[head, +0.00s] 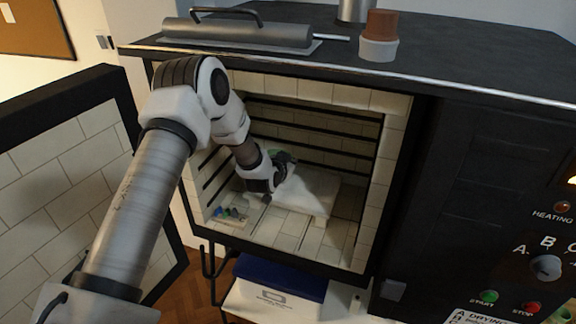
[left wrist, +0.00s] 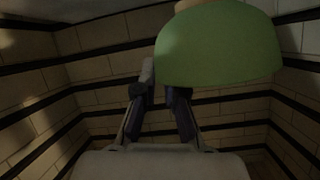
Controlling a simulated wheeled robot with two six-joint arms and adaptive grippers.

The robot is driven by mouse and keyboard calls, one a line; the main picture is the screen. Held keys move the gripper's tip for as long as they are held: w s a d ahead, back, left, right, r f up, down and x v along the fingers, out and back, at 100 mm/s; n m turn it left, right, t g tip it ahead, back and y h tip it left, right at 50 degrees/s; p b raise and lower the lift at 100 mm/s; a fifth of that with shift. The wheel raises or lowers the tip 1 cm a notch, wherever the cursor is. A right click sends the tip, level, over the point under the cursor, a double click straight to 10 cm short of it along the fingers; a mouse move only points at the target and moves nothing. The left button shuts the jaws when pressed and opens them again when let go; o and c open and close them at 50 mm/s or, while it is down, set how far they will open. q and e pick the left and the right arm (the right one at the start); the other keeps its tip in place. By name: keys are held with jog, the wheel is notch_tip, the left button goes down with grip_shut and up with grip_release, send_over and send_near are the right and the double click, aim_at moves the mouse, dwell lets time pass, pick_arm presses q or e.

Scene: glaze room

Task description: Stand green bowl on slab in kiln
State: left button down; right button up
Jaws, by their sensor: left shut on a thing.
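The green bowl (left wrist: 220,45) fills the upper right of the left wrist view, at the fingertips of my left gripper (left wrist: 160,92), which is shut on its side. In the head view only a sliver of green bowl (head: 273,154) shows behind my left gripper (head: 287,163). My left arm reaches in through the open front of the kiln (head: 397,150). Whether the bowl touches the slab is hidden by the gripper. My right gripper is not in view.
The kiln door (head: 65,170) stands open at left. Small coloured pieces (head: 230,213) lie at the kiln floor's front left. Tiled walls (left wrist: 125,65) with dark bands surround the gripper. A brown-and-grey pot (head: 379,38) stands on top. The floor in front of the slab is clear.

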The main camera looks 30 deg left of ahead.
pick_arm(q)
jog(key=shift+w+a+r, duration=0.15)
jog(key=shift+w+a, duration=0.1)
jog(key=shift+a, duration=0.15)
notch_tip(320, 180, down, 4)
jog(key=shift+w+r+p, duration=0.15)
jog(key=shift+p, duration=0.6)
jog(key=shift+a, duration=0.1)
jog(key=c, duration=1.6)
grip_release()
jog(key=o, duration=0.3)
jog(key=shift+f, duration=0.2)
jog(key=shift+o, duration=0.2)
